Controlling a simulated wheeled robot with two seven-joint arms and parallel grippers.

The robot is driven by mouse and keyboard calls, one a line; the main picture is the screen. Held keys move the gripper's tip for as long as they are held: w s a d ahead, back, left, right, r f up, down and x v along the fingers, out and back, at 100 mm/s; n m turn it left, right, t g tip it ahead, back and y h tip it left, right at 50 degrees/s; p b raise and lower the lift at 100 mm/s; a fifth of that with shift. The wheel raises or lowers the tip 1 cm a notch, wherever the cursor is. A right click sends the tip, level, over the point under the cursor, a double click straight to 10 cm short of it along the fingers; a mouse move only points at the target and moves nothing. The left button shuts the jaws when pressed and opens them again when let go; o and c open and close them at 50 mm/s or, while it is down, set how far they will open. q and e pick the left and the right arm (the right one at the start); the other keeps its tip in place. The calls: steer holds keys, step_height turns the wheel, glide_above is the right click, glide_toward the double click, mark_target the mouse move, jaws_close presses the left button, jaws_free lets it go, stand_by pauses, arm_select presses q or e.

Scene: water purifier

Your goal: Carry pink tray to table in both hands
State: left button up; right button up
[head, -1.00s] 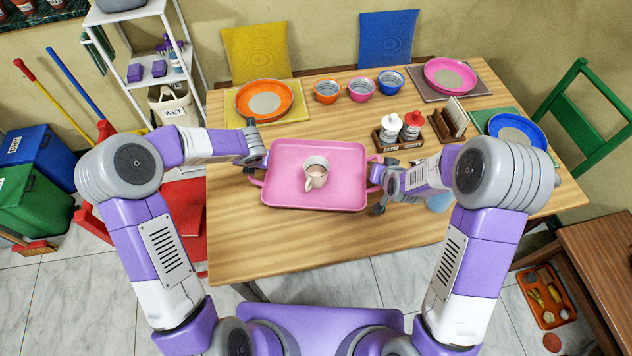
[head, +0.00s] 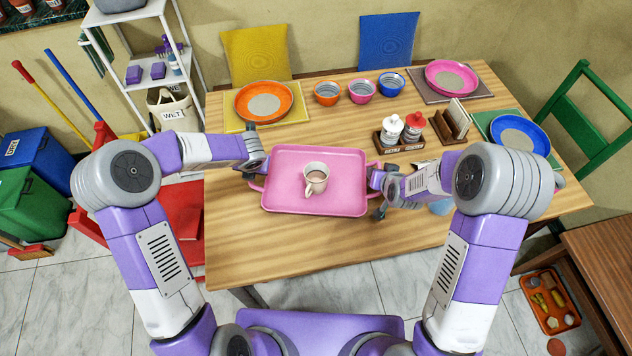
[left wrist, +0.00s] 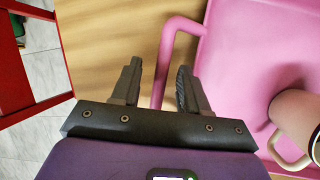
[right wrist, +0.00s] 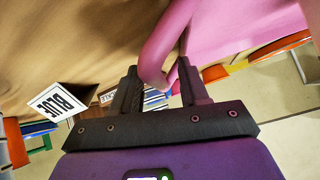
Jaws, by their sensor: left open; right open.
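The pink tray (head: 290,197) is on the wooden table (head: 250,240), with a white mug (head: 317,178) standing upright in its middle. My left gripper (head: 254,172) is open at the tray's left handle. In the left wrist view the handle (left wrist: 166,70) passes between the spread fingers (left wrist: 158,88), clear of the left one. My right gripper (head: 378,190) is open at the tray's right handle. In the right wrist view that handle (right wrist: 160,45) reaches between the open fingers (right wrist: 158,92). I cannot tell whether the tray's underside touches the table.
Behind the tray are an orange plate (head: 264,101), small bowls (head: 362,90), a pink plate (head: 451,77) and a condiment caddy (head: 402,134). A napkin holder (head: 454,123) and blue plate (head: 519,134) are at right. The table's front is clear.

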arm_select(q)
steer(key=v, duration=1.1)
arm_select(e)
steer(key=v, duration=1.2)
